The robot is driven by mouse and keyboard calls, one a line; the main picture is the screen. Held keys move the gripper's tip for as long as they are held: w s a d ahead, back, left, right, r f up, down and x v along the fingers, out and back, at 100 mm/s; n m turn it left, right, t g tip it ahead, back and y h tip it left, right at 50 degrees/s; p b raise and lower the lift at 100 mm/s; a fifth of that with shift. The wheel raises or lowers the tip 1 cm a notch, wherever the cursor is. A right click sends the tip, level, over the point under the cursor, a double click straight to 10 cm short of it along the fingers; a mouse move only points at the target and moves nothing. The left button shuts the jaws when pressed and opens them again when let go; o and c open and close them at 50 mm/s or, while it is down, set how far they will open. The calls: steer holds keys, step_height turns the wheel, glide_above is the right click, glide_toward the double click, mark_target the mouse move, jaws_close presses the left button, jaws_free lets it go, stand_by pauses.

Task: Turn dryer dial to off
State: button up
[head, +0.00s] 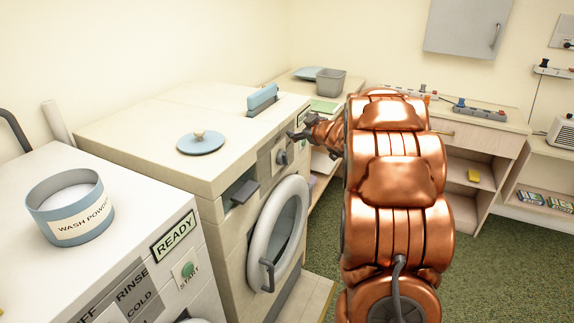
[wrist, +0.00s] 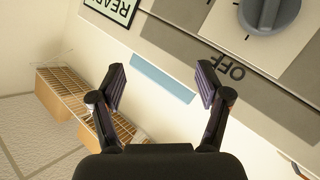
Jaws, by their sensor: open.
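The dryer (head: 225,160) is the cream machine in the middle of the head view, with a round door (head: 280,235) below its control panel. Its dial (head: 281,157) is a grey knob on that panel, just below and left of my gripper (head: 300,134). In the wrist view the dial (wrist: 270,14) is at the top right, partly cut off by the frame edge. The word OFF (wrist: 228,67) is printed below it. My gripper (wrist: 162,80) is open and empty, its fingers apart from the dial, which is not between them. Which mark the dial points at is unclear.
A white washer (head: 110,240) with a wash powder tub (head: 70,212) stands at the left. A low shelf unit (head: 485,150) stands at the back right. Green carpet (head: 490,260) is open at the right.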

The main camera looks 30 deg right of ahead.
mark_target(287, 159)
steer(key=s+a+f+n+y+b, duration=0.1)
steer(key=s+f+n+y+b, duration=0.35)
steer(key=f+y, duration=0.6)
steer(key=shift+n, duration=0.45)
steer(key=shift+s+a+r+p+x, duration=0.15)
steer(key=shift+p+x, duration=0.35)
steer(key=shift+x, duration=0.5)
steer(key=shift+s+a+r+p+x, duration=0.15)
steer(key=shift+p+x, duration=0.3)
steer(key=shift+x, duration=0.55)
steer(key=shift+a+p+x, duration=0.2)
steer(key=shift+p+x, duration=0.3)
steer(key=shift+x, duration=0.5)
steer(key=c, duration=1.1)
